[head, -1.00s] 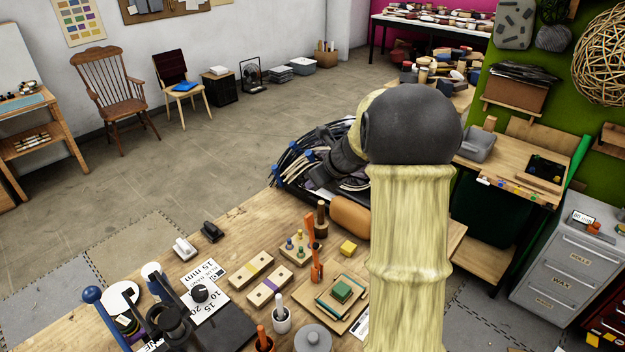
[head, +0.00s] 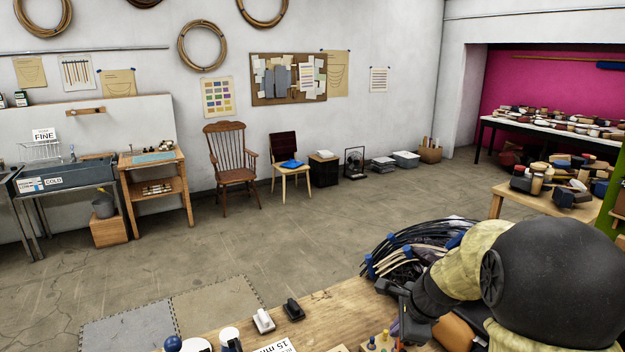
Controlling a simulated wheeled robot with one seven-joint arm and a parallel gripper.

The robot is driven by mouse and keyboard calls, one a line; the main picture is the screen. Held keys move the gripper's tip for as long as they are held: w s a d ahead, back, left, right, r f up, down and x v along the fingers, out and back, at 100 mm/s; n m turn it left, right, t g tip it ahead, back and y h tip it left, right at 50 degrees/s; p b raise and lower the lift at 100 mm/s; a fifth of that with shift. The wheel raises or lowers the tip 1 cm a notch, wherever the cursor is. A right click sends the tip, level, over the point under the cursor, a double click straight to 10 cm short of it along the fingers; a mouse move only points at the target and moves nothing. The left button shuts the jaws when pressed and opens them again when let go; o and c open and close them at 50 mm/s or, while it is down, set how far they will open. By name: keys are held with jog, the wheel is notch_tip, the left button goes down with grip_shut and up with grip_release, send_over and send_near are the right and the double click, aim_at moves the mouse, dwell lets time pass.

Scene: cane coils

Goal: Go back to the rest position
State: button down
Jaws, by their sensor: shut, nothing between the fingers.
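My arm, with a large dark round joint and pale yellow covered links, fills the lower right of the head view. My gripper (head: 408,322) is the dark end beside the wrist, low over the workbench (head: 325,312). It is shut with nothing held, and its fingertips are small and partly hidden. Behind the wrist lies a bundle of dark and pale cane coils (head: 415,243) with blue ends, at the bench's far side. My arm covers part of the bundle.
Two small clips, one white (head: 263,321) and one black (head: 293,309), lie on the bench. A tan rounded object (head: 453,333) is close to my arm. The wooden chair (head: 231,165) stands by the far wall. The floor between is clear.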

jog(key=s+a+f+n+g+h+b, duration=0.1)
jog(key=s+a+f+n, duration=0.1)
jog(key=s+n, duration=0.6)
jog(key=s+a+f+n+h+b, duration=0.1)
jog(key=s+f+n+b, duration=0.1)
jog(key=s+f+n, duration=0.3)
jog(key=s+n, duration=0.3)
jog(key=n, duration=0.3)
jog(key=shift+s+a+f+n+g+b, duration=0.2)
jog(key=shift+s+a+n+g+b, duration=0.1)
jog(key=shift+s+a+g, duration=0.1)
jog(key=shift+w, duration=0.1)
